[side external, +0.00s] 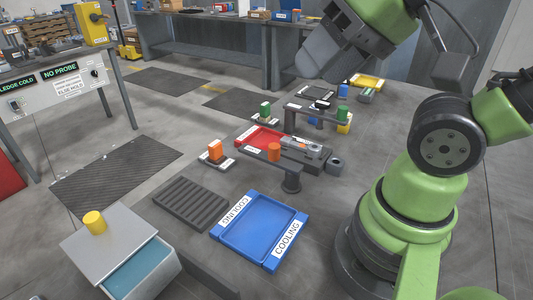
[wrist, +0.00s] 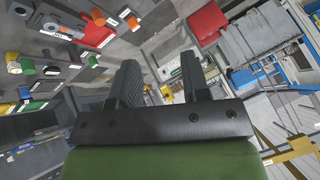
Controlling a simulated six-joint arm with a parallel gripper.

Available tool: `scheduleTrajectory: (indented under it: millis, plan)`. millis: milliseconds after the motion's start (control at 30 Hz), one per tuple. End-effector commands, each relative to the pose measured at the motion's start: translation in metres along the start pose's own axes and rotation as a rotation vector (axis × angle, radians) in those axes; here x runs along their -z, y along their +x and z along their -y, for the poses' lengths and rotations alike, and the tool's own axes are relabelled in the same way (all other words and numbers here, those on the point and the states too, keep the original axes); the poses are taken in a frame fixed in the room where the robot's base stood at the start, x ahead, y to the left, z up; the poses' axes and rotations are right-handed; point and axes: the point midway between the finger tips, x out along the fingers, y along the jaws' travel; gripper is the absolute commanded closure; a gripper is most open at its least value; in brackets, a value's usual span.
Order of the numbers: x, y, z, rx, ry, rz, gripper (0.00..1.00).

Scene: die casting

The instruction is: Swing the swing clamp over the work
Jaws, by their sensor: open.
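A dark swing clamp arm on a round post (side external: 291,182) carries an upright orange knob (side external: 274,152) in the side external view. The arm runs back and left from the post along the front edge of a red tray (side external: 262,137). A grey metal piece (side external: 302,144) lies just behind it; I cannot tell whether the arm overlaps it. My gripper (side external: 313,62) is high above and behind the clamp, apart from it. In the wrist view my gripper (wrist: 160,78) has its two dark fingers spread, with nothing between them. Small coloured fixtures show tilted at upper left there.
A blue cooling tray (side external: 262,230), a dark slatted rack (side external: 190,203) and a tank with a yellow knob (side external: 94,222) stand in front. Another orange-knobbed block (side external: 215,152) and a green-knobbed one (side external: 265,113) are nearby. A control panel (side external: 60,88) stands at left.

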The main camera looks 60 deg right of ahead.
Motion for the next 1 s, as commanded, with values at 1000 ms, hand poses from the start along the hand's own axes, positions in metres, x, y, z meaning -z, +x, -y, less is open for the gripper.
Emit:
scheduleTrajectory:
  millis: [1000]
  plan:
    - [0.079,0.105,-0.064,-0.326,0.157,0.310,0.45]
